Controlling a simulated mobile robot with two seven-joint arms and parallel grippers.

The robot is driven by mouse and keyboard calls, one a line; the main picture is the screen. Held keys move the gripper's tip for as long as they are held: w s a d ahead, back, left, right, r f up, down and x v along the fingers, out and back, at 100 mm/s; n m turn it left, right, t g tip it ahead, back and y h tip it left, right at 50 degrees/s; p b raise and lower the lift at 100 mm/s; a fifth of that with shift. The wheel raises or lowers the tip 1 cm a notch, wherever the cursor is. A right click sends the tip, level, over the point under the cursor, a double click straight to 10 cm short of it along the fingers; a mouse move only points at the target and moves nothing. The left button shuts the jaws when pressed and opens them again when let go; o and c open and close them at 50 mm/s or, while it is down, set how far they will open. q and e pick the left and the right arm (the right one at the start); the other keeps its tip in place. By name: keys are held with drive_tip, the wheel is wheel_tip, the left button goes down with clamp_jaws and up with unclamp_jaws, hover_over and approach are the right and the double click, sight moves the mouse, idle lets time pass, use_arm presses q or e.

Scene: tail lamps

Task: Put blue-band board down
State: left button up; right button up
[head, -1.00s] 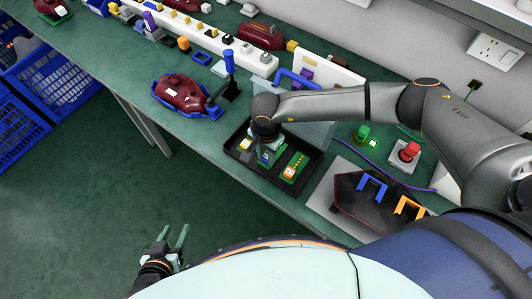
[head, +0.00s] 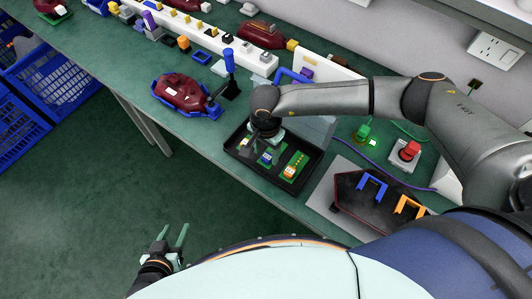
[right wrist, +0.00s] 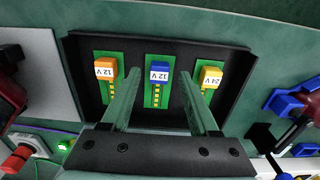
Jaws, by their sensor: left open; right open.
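The blue-band board (right wrist: 158,85) lies flat in the black tray, between two other boards; its blue block reads 12V. It also shows in the head view (head: 267,158). My right gripper (right wrist: 160,72) is open and empty, with its fingers apart to either side of the blue-band board in the right wrist view. In the head view it hangs over the tray, and its fingertips (head: 259,146) are partly hard to make out. My left gripper (head: 174,237) is open and empty, low beside my body and away from the table.
The black tray (right wrist: 88,84) also holds a 12V orange-band board (right wrist: 106,70) and a 24V yellow-band board (right wrist: 210,78). A dark red lamp (head: 182,92) sits left of the tray. Green (head: 363,132) and red (head: 408,151) buttons and a grey mat with a dark plate stand right.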

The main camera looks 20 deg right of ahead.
sight(266, 158)
wheel_tip(266, 158, up, 10)
drive_tip(key=b, duration=0.1)
drive_tip(key=shift+r, duration=0.2)
idle(1.1)
